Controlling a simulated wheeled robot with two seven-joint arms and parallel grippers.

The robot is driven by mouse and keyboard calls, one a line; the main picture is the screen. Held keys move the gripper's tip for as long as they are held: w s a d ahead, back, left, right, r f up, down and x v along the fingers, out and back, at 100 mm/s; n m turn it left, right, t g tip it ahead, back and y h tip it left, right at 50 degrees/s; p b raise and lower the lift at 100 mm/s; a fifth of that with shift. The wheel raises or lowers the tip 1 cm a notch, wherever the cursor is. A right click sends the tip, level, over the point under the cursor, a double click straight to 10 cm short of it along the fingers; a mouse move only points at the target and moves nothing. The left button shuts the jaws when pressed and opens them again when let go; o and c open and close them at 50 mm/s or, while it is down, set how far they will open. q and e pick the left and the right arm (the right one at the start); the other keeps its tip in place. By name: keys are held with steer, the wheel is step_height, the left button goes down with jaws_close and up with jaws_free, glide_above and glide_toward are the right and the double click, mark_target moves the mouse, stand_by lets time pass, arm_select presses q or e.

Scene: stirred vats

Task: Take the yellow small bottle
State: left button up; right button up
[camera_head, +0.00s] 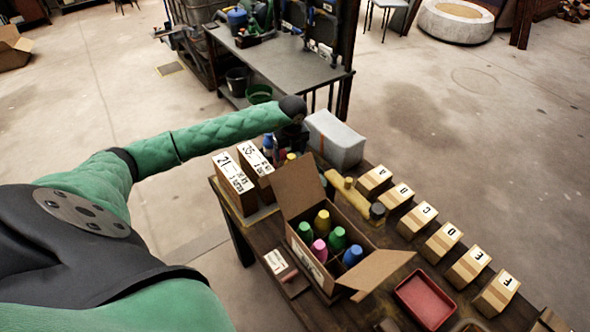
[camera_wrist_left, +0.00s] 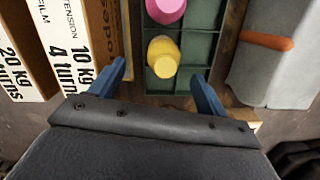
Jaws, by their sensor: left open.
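A small yellow bottle (camera_wrist_left: 163,57) stands in a compartment of a green divided tray (camera_wrist_left: 199,47) in the left wrist view. A pink bottle (camera_wrist_left: 165,8) stands in the tray beyond it. My left gripper (camera_wrist_left: 158,74) is open and empty, its blue fingers apart on either side of the yellow bottle's line; contact is not visible. In the head view my left gripper (camera_head: 282,150) is at the table's far end, largely hidden by the arm. Another yellow bottle (camera_head: 322,222) stands in an open cardboard box (camera_head: 297,187) with green, pink and blue ones. My right gripper is out of view.
Small lettered boxes (camera_head: 441,242) line the table's right side. A red tray (camera_head: 425,298) lies near the front. A workbench (camera_head: 280,66) stands behind.

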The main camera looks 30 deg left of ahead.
mark_target(291, 156)
arm_select(q)
steer(key=shift+f, duration=0.75)
steer(key=f, duration=0.1)
steer(key=w+f+b, duration=0.1)
steer(key=f, duration=0.1)
steer(key=shift+w+a+f, duration=0.1)
steer(key=shift+f, duration=0.15)
steer(key=shift+a+f+b, duration=0.15)
steer(key=shift+f+b, duration=0.15)
steer(key=c, duration=1.3)
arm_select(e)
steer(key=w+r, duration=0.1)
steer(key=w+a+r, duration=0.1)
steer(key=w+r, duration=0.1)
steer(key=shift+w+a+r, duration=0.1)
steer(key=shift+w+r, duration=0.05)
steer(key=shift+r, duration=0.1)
